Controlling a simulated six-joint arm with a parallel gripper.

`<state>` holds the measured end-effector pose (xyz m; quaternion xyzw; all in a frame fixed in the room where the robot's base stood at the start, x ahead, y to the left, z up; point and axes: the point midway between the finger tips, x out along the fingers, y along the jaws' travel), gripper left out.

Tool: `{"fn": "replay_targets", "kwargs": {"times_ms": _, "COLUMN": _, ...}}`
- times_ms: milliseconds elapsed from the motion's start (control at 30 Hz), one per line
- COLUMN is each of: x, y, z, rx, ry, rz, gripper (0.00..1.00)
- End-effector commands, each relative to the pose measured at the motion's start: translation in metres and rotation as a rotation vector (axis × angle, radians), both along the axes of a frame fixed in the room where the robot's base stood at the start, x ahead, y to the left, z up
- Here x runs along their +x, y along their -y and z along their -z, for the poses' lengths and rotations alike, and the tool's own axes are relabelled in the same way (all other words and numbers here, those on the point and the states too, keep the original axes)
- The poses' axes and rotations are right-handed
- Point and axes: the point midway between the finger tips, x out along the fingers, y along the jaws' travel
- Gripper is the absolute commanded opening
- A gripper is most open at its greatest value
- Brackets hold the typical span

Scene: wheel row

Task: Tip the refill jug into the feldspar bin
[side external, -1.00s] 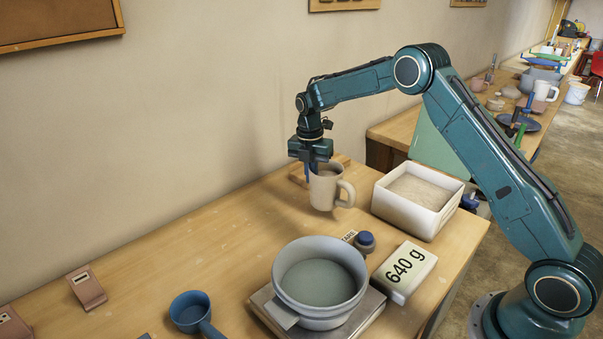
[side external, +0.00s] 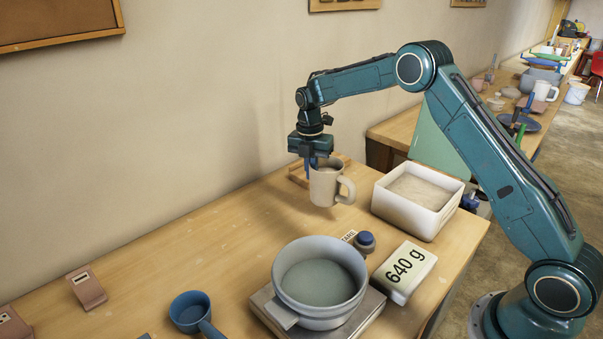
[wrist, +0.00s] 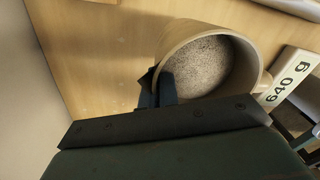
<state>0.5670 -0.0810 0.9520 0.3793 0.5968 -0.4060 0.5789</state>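The refill jug (side external: 325,188) is a beige mug-shaped vessel with a handle on its right. My gripper (side external: 310,170) points down and is shut on the jug's left wall near the rim. The jug is upright and appears slightly above the table. In the wrist view the jug (wrist: 256,78) holds grey speckled powder, and the fingers (wrist: 160,88) meet its rim; their tips are partly hidden. The feldspar bin (side external: 403,209), a white rectangular box with pale powder inside, stands right of the jug, apart from it.
A grey-blue pot (side external: 318,310) stands on a scale (side external: 372,305) in front, beside a "640 g" display (side external: 405,272). A dark blue-topped knob (side external: 365,241) sits near the scale. A wooden block (side external: 299,175) lies behind the jug. A blue scoop (side external: 190,312) is front left. The table's left middle is clear.

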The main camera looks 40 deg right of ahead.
Motion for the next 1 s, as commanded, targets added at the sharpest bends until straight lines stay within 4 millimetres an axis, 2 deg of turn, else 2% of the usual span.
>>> {"fn": "replay_targets", "kwargs": {"times_ms": 1000, "x": 0.001, "y": 0.0, "z": -0.043, "rx": 0.0, "ry": 0.004, "rz": 0.0, "gripper": 0.0}}
